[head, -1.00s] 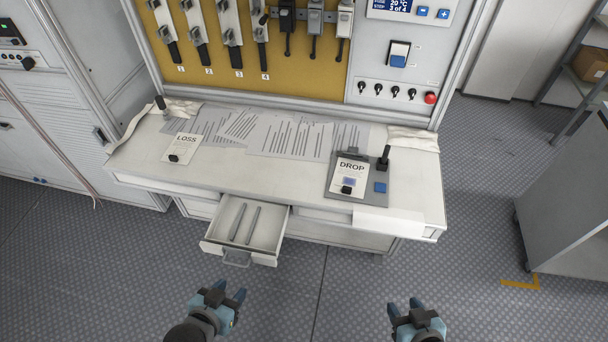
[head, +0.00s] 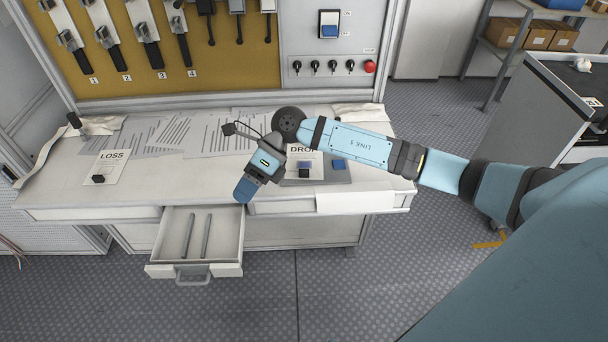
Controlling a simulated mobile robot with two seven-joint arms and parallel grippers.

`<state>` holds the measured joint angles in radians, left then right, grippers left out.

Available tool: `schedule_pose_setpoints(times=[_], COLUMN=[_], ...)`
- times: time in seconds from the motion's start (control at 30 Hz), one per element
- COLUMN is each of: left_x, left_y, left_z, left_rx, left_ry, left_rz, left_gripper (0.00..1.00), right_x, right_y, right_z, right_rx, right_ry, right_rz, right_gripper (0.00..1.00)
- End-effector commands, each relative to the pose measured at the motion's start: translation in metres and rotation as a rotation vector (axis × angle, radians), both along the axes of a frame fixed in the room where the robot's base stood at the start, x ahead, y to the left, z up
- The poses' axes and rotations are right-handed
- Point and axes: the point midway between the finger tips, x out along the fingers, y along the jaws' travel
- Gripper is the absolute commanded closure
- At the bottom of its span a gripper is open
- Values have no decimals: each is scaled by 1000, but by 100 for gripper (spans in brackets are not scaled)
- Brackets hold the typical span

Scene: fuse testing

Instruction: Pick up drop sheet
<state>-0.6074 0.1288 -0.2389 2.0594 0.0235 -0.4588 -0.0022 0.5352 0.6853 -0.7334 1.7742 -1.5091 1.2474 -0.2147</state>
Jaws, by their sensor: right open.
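The drop sheet (head: 317,160), a white page marked DROP, lies on a grey board (head: 328,180) at the right part of the workbench. A small dark block with a blue top (head: 304,167) sits on its lower part. My right arm crosses in front of the sheet and hides part of it. My right gripper (head: 244,190) is open, its blue fingertips pointing down at the bench's front edge, left of the sheet and apart from it. My left gripper is out of view.
The workbench (head: 130,186) has an open drawer (head: 172,228) with two thin rods below the gripper. The loss sheet (head: 108,163) lies at the left, with several printed pages (head: 170,138) between. A grey cabinet (head: 540,125) stands at the right.

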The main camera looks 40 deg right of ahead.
Motion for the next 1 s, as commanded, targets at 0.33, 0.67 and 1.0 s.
schedule_pose_setpoints(times=[0.33, 0.67, 1.0], left_x=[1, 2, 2], left_y=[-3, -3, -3], left_z=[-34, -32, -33], left_rx=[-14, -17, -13], left_ry=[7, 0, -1], left_rz=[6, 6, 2], left_gripper=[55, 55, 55], right_x=[70, 73, 73], right_y=[-174, -191, -191], right_z=[12, -24, -66], right_rx=[-813, -888, -887], right_ry=[-174, -167, -172], right_rz=[101, 99, 96], right_gripper=[53, 53, 53])
